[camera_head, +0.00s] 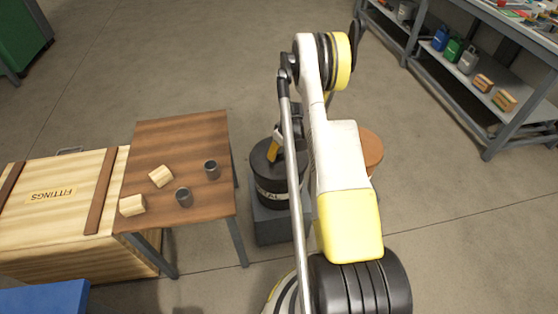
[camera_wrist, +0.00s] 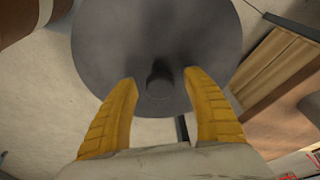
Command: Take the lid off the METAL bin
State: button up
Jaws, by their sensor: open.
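The dark round bin (camera_head: 272,197) stands upright on a grey block, with a pale label on its side that my arm partly covers. Its dark lid (camera_head: 260,160) is on top. I cannot tell how far down the fingers reach. In the head view one yellow finger (camera_head: 275,150) shows over the lid.
A wooden table (camera_head: 180,140) with wood blocks and dark cups stands left of the bin, close to it. A FITTINGS crate (camera_head: 60,235) is farther left. A brown-orange round top (camera_head: 371,150) shows right behind my arm. A shelf bench (camera_head: 480,70) stands at upper right.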

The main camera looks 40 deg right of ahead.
grip_shut()
jog(key=shift+r, duration=0.1)
